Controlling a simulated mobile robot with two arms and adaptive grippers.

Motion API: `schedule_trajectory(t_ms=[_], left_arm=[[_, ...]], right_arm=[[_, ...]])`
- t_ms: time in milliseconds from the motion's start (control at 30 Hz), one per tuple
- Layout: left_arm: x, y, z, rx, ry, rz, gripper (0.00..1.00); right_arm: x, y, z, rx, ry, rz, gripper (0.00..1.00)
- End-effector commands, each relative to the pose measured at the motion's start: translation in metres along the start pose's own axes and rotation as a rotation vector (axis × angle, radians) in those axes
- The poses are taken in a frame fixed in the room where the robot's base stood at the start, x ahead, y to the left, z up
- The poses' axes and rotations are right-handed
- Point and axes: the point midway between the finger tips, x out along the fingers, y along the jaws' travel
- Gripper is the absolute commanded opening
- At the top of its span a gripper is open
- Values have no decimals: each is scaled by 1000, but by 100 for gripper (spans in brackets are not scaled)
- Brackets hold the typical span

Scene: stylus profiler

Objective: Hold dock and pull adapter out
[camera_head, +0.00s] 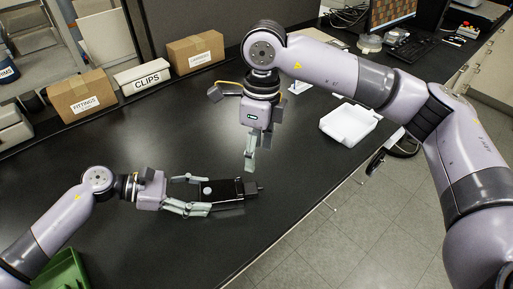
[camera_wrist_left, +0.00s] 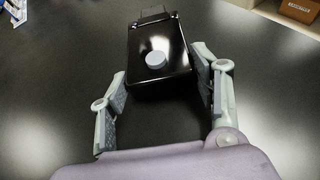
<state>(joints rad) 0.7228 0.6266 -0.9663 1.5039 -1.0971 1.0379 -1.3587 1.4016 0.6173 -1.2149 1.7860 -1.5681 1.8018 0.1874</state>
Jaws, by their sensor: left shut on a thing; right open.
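The dock is a black box with a round grey button on top; it lies on the black table in the head view (camera_head: 227,188) and in the left wrist view (camera_wrist_left: 158,45). My left gripper (camera_head: 200,193) is shut on the dock, with a finger along each side. In the left wrist view its fingers (camera_wrist_left: 163,100) flank the dock's near end. A small dark piece, seemingly the adapter (camera_head: 251,188), sticks out of the dock's right end; it shows at the far end in the left wrist view (camera_wrist_left: 153,15). My right gripper (camera_head: 257,151) is open and empty, pointing down above the table beyond the dock.
A white tray (camera_head: 350,123) sits at the right edge of the table. Boxes labelled FITTINGS (camera_head: 84,97) and CLIPS (camera_head: 142,78), and another cardboard box (camera_head: 195,52), line the back. A green bin (camera_head: 62,272) is at the lower left. The table around the dock is clear.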

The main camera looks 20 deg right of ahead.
Motion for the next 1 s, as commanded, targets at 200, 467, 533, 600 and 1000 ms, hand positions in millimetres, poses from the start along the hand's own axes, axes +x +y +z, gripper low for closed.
schedule_trajectory(t_ms=[200,467,533,600,1000], left_arm=[[0,0,0,0,1,0,0],[0,0,0,0,1,0,0],[0,0,0,0,1,0,0],[0,0,0,0,1,0,0],[0,0,0,0,1,0,0]], right_arm=[[-2,3,-1,-350,35,-61,55],[2,3,-2,-494,56,-80,55],[9,3,-2,-497,58,-80,55],[19,2,-3,-497,57,-79,55],[92,-4,-5,-493,57,-78,55]])
